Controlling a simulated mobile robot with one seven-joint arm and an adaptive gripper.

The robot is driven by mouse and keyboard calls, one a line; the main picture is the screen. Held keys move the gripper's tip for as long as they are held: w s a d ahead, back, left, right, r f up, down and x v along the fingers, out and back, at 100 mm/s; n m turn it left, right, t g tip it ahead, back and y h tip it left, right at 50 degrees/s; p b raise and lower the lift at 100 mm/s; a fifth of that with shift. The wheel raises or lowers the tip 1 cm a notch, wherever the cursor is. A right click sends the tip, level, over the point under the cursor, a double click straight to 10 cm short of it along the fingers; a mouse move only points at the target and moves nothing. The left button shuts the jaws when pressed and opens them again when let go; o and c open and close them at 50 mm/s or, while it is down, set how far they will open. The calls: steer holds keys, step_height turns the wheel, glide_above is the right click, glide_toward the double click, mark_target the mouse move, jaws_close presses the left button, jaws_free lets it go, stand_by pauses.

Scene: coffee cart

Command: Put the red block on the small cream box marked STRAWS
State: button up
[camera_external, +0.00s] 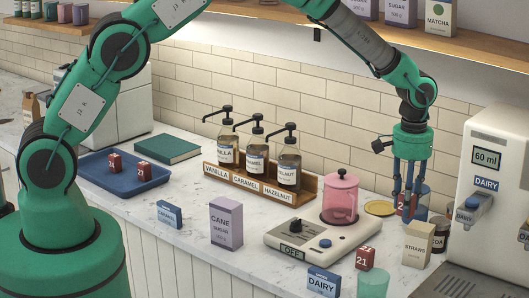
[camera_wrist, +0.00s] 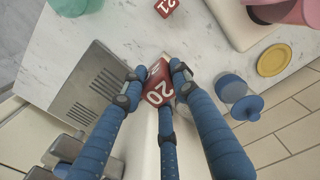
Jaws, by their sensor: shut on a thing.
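My gripper (camera_external: 404,208) has blue fingers and points down at the right of the counter. It is shut on a red block (camera_external: 402,201), held above the counter behind the small cream box marked STRAWS (camera_external: 417,243). In the wrist view my gripper (camera_wrist: 158,92) holds the red block (camera_wrist: 157,93) between its fingertips, with a white "20" on one face. The fingers partly cover the block. The STRAWS box stands upright near the counter's front with a bare top, and I cannot make it out in the wrist view.
A dairy machine (camera_external: 490,165) stands close at the right. A dark jar (camera_external: 438,233) and a blue container (camera_external: 421,200) are near my gripper. Another red block (camera_external: 365,258), a teal cup (camera_external: 373,283) and a scale (camera_external: 310,240) with a pink pot (camera_external: 340,200) are to the left.

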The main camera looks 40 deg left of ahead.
steer(key=shift+w+d+f, duration=0.1)
steer(key=shift+w+d, duration=0.4)
steer(key=shift+w, duration=0.25)
steer(key=shift+w+d+f, duration=0.1)
steer(key=shift+w+d, duration=0.35)
steer(key=shift+w, duration=0.3)
steer(key=shift+w+d+f, duration=0.1)
steer(key=shift+w+d, duration=0.4)
steer(key=shift+w, duration=0.25)
steer(key=shift+f+p, duration=0.45)
steer(key=shift+f, duration=1.25)
steer(key=shift+f, duration=0.15)
steer(key=o, duration=1.1)
steer(key=shift+o, duration=0.2)
step_height(320, 180, up, 12)
steer(key=shift+r+b, duration=0.2)
steer(key=shift+b, duration=0.25)
